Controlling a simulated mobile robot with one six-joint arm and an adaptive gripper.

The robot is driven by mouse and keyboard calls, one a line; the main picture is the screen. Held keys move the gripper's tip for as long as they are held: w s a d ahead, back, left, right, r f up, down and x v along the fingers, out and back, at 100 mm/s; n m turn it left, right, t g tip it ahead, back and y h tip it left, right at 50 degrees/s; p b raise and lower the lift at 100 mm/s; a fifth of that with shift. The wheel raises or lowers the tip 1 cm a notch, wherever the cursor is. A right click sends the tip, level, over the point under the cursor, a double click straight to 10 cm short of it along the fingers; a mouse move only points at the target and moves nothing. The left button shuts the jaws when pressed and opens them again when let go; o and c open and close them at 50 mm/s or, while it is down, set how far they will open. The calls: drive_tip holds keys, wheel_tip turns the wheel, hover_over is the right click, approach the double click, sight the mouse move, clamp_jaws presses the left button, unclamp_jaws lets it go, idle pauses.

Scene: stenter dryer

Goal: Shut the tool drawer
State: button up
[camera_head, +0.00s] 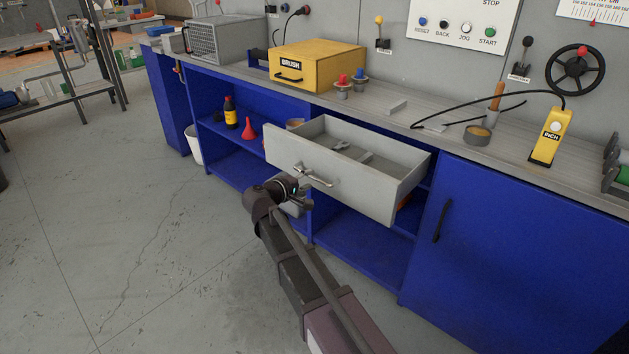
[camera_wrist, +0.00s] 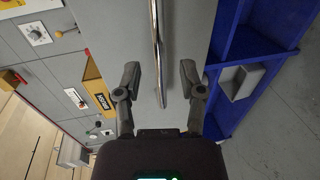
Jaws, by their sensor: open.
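The grey tool drawer (camera_head: 352,186) stands pulled out of the blue bench in the head view, with a few flat pieces lying inside it. Its metal bar handle (camera_head: 314,176) is on the front face. My gripper (camera_head: 304,192) is in front of the drawer, close to the handle. In the wrist view the open fingers of my gripper (camera_wrist: 161,80) stand on either side of the handle (camera_wrist: 158,50), whose lower end lies between them. I cannot tell whether either finger touches the handle or the drawer front (camera_wrist: 186,35).
The blue bench has open shelves with a dark bottle (camera_head: 230,113) and a red funnel (camera_head: 248,130). A blue cupboard door (camera_head: 530,245) is to the right of the drawer. A yellow brush box (camera_head: 316,66) and a yellow INCH pendant (camera_head: 550,137) are on top. Floor at left is clear.

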drive_tip(key=shift+x, duration=1.4)
